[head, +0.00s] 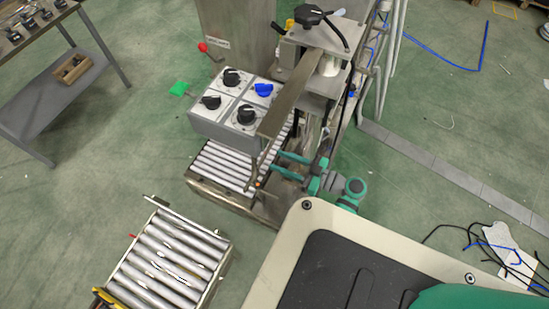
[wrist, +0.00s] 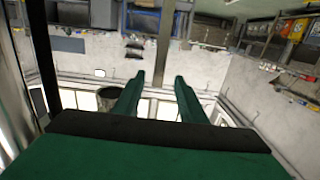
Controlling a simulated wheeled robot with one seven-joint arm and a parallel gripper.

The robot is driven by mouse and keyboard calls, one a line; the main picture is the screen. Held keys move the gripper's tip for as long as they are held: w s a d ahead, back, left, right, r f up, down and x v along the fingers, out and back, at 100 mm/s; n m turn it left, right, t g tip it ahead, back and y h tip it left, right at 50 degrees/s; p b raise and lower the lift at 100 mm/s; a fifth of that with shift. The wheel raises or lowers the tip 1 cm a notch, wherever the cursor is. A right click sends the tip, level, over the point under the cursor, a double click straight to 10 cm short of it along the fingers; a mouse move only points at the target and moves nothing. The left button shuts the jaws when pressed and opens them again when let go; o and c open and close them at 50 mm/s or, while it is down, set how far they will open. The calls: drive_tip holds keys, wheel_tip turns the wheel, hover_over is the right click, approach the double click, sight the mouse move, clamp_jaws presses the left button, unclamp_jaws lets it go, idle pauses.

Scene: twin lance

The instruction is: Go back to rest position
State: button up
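A control box (head: 236,108) with black knobs and one blue knob sits over a roller conveyor (head: 222,165). A separate roller conveyor (head: 170,262) stands at the lower left. A table (head: 40,105) is at the upper left. Cables lie at the right. Green floor is open between them.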

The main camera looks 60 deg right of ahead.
idle(0.6)
drive_tip(key=s+a+f+m+g+h, duration=0.25)
drive_tip(key=a+f+g, duration=0.55)
drive_tip(key=a+f, duration=0.65)
drive_tip(key=s+a+r+n+t+y, duration=0.1)
drive_tip(key=a+r+t, duration=0.2)
drive_tip(key=a+r, duration=0.8)
drive_tip(key=s+a+r+n+t+y, duration=0.1)
drive_tip(key=s+a+r+t, duration=0.1)
drive_tip(key=a+r, duration=1)
drive_tip(key=a+t, duration=0.1)
drive_tip(key=a, duration=0.4)
drive_tip(key=shift+s+a, duration=0.15)
drive_tip(key=shift+a, duration=0.05)
